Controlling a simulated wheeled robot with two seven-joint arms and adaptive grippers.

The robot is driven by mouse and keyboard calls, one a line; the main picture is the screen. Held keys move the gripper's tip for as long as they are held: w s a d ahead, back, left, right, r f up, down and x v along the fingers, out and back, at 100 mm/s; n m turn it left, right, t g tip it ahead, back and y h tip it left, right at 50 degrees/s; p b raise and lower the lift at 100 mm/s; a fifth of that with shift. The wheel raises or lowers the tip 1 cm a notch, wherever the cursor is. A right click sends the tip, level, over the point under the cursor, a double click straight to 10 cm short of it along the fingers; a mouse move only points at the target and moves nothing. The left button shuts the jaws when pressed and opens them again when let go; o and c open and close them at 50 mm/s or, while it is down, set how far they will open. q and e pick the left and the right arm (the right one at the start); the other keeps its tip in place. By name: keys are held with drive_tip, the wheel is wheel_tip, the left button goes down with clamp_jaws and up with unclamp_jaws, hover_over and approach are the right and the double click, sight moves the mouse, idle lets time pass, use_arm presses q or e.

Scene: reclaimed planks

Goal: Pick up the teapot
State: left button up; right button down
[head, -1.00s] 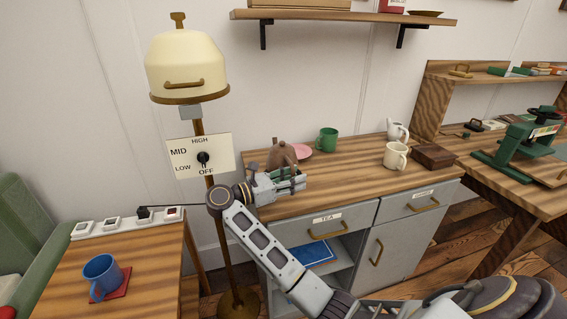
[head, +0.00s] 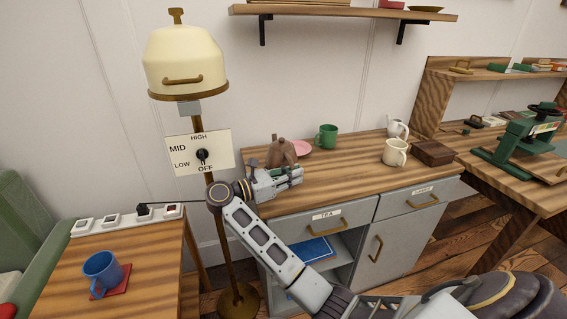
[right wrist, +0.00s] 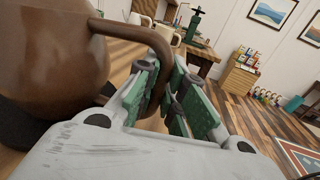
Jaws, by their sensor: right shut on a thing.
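The brown teapot (head: 283,153) stands upright at the left end of the wooden counter (head: 335,170), partly behind my right gripper. My right gripper (head: 292,176) is at the counter's front left. In the right wrist view the teapot (right wrist: 45,60) fills the left side, and its curved handle (right wrist: 158,55) runs down between the green finger pads of my right gripper (right wrist: 172,95). The fingers are shut on the handle. I cannot tell whether the teapot's base touches the counter. My left gripper is not in view.
A pink plate (head: 301,148) and a green mug (head: 327,136) stand behind the teapot. A cream mug (head: 395,153), a white jug (head: 397,130) and a brown box (head: 433,153) are to the right. A lamp with a cream shade (head: 186,65) stands left.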

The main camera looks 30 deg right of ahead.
drive_tip(key=shift+r, duration=0.15)
drive_tip(key=shift+r, duration=0.65)
wheel_tip(320, 180, up, 8)
drive_tip(key=shift+r+p, duration=0.15)
drive_tip(key=shift+p, duration=0.8)
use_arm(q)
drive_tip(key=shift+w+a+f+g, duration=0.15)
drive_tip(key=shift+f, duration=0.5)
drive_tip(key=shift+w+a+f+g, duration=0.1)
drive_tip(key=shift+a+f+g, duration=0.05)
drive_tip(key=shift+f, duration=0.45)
use_arm(e)
drive_tip(key=shift+r, duration=0.2)
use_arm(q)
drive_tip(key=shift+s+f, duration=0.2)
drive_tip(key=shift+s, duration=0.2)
use_arm(e)
drive_tip(key=shift+s+f, duration=0.1)
